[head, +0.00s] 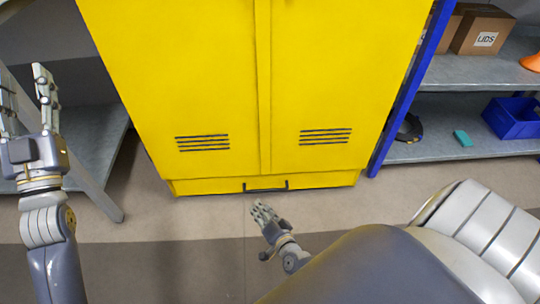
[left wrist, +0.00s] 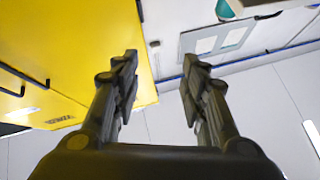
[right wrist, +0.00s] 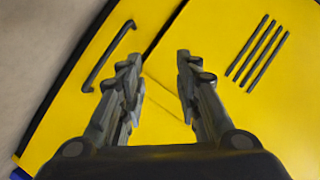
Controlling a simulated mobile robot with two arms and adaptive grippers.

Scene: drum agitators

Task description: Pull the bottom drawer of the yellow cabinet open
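The yellow cabinet (head: 190,80) stands upright in the middle of the head view. Its bottom drawer (head: 215,186) is a low yellow strip under the two doors and looks closed. A black bar handle (head: 266,186) is on its front. My right gripper (head: 262,210) is low in front of the drawer, just short of the handle. In the right wrist view the gripper (right wrist: 157,68) is open and empty, and the handle (right wrist: 108,56) lies up and left of its fingers, apart from them. My left gripper (left wrist: 160,62) is open and empty, raised left of the cabinet.
A shelf rack with blue posts (head: 408,90) stands right of the cabinet, holding a cardboard box (head: 483,30) and a blue bin (head: 512,117). A grey bench (head: 92,140) is at the left. The floor (head: 170,225) before the cabinet is clear.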

